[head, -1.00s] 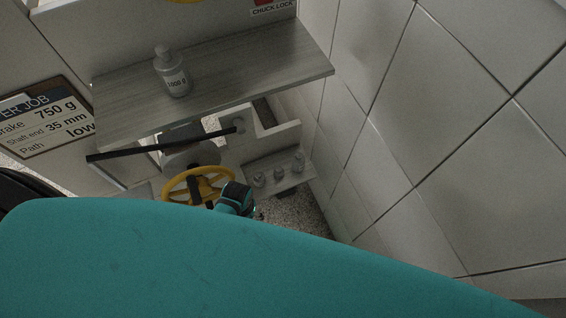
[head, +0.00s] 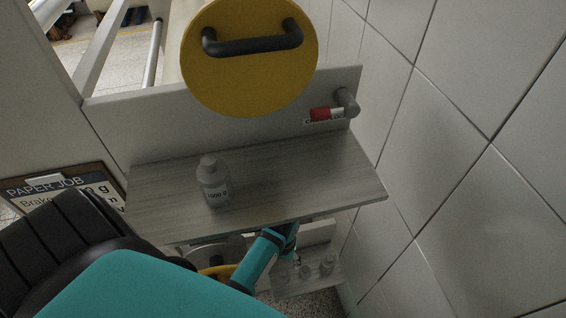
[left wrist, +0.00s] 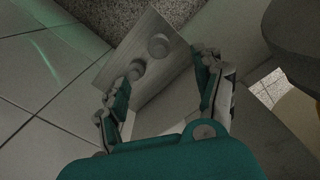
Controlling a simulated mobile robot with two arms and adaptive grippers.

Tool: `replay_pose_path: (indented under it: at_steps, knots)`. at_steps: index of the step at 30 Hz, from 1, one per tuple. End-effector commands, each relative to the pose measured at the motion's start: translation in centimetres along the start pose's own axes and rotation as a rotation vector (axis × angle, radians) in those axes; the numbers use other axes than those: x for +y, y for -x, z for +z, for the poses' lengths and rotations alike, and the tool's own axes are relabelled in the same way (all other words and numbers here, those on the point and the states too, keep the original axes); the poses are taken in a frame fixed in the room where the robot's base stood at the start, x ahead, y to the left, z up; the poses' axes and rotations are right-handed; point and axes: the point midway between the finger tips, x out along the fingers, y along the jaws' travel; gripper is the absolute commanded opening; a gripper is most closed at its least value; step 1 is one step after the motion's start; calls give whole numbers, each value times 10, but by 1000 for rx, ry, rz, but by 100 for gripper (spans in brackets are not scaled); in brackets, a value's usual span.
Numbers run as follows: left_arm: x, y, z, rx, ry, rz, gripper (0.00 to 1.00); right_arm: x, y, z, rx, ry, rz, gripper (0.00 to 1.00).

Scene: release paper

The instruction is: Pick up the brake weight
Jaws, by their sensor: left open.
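A pale weight marked 1000 g (head: 213,188) stands upright on the grey wooden shelf. Below it, small grey weights (head: 327,265) stand on a lower ledge (head: 292,290); their marks cannot be read, so I cannot tell which is the brake weight. My left gripper (head: 287,236) is at that ledge, partly hidden by the upper shelf's edge. In the left wrist view, my left gripper (left wrist: 163,75) is open and empty, its fingers spread on either side of the ledge. Two weights, one farther (left wrist: 158,45) and one nearer (left wrist: 136,68), show between the fingers. My right gripper is not visible.
The wooden shelf (head: 300,170) overhangs the ledge. The job card (head: 50,185) is at left, partly covered. A tiled wall (head: 470,150) bounds the right.

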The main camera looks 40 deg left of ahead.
Motion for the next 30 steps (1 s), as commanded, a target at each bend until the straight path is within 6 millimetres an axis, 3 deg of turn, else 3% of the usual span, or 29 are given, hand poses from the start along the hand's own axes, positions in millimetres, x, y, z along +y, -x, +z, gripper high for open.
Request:
replay_pose_path:
  at_steps: [3,9,18,25,30]
  knots:
    - [0,-31,0,-2,0,-1,69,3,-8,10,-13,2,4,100]
    - [0,-71,0,-2,0,-1,69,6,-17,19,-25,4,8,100]
    - [0,-95,-1,1,0,0,69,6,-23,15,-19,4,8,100]
    - [2,-130,-2,0,-1,-1,69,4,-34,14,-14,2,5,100]
    - [2,-141,-3,2,-1,0,69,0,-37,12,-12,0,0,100]
